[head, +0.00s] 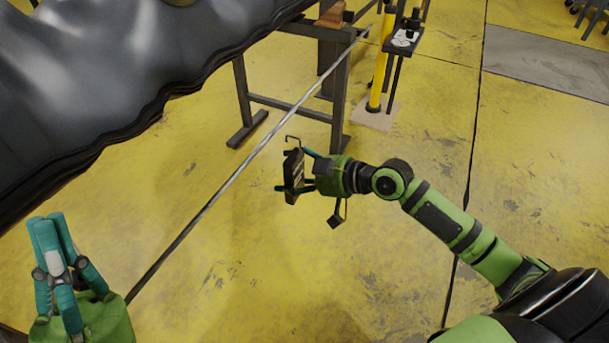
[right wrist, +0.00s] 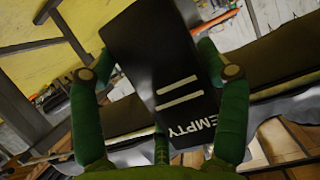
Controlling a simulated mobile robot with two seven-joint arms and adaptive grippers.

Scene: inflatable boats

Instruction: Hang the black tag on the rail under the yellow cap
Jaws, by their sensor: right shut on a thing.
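My right gripper (head: 297,173) is shut on the black tag (head: 291,178) and holds it in the air, right of the rail in the head view. A thin hook sticks up from the tag's top. In the right wrist view the tag (right wrist: 163,60) lies between the green fingers, with two pale bars and the word EMPTY. The rail (head: 235,172) is a thin grey bar running diagonally from upper right to lower left. The tag's hook appears apart from it. I cannot make out a yellow cap. My left gripper (head: 52,222) is at the lower left, teal fingers pointing up, empty.
A large dark grey inflatable (head: 90,60) fills the upper left. A dark metal stand (head: 338,105) is behind the rail. A yellow post (head: 380,70) and a small black stand (head: 404,45) are at the back.

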